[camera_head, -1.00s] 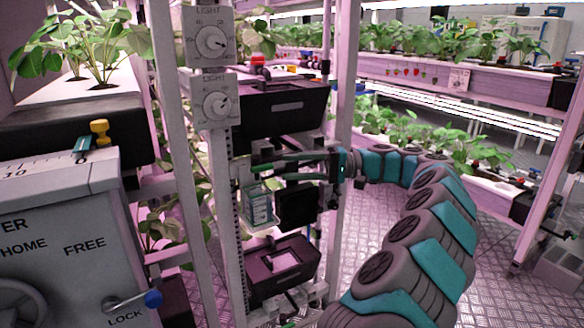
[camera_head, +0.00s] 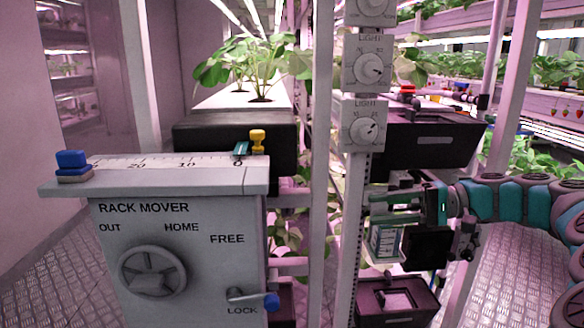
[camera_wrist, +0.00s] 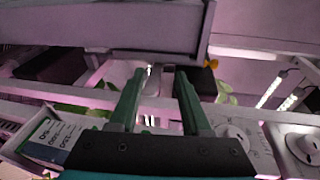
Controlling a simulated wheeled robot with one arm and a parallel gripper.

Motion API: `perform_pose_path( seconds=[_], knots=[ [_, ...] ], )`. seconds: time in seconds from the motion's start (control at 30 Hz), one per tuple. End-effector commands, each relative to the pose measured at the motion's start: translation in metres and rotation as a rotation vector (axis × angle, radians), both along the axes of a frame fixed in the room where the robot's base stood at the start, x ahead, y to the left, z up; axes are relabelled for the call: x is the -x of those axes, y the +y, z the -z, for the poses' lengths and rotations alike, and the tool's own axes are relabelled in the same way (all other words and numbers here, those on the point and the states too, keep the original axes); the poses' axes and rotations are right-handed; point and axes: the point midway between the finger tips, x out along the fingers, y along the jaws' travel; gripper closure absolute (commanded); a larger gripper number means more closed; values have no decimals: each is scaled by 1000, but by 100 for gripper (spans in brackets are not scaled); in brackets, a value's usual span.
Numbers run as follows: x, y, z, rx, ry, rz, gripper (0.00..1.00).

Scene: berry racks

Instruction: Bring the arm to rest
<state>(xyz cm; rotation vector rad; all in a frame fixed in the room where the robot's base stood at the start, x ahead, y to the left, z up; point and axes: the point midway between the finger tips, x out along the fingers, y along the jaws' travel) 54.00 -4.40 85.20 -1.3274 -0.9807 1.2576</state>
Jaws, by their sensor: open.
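My gripper (camera_head: 372,204) is at the end of my teal and grey arm, which reaches in from the right in the head view. Its green fingers point left, close beside the upright post with the light dials. In the wrist view my gripper (camera_wrist: 160,74) shows two green fingers spread apart with nothing between them. A small holder with a printed label card (camera_head: 384,243) hangs just below the fingers; the card also shows at lower left in the wrist view (camera_wrist: 52,138).
The rack mover box (camera_head: 180,250) with handwheel and blue-tipped lock lever stands at left. Light dials (camera_head: 364,128) sit on the post. Black crates (camera_head: 425,145) (camera_head: 395,300) are above and below my gripper. Strawberry racks line the right. Metal floor (camera_head: 50,275) is clear at lower left.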

Motion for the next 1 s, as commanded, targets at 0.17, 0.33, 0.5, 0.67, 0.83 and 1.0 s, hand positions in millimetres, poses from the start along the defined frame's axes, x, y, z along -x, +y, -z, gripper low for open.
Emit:
perform_pose_path(
  seconds=[0.17,0.33,0.5,0.67,0.83,1.0],
  knots=[
    [56,86,12,192,56,-142,52],
    [117,136,45,414,96,-233,52],
    [180,154,90,657,125,-288,52],
    [237,143,135,892,143,-311,52],
    [290,107,178,1133,159,-305,52],
    [327,68,204,1307,167,-283,52]
  ],
)
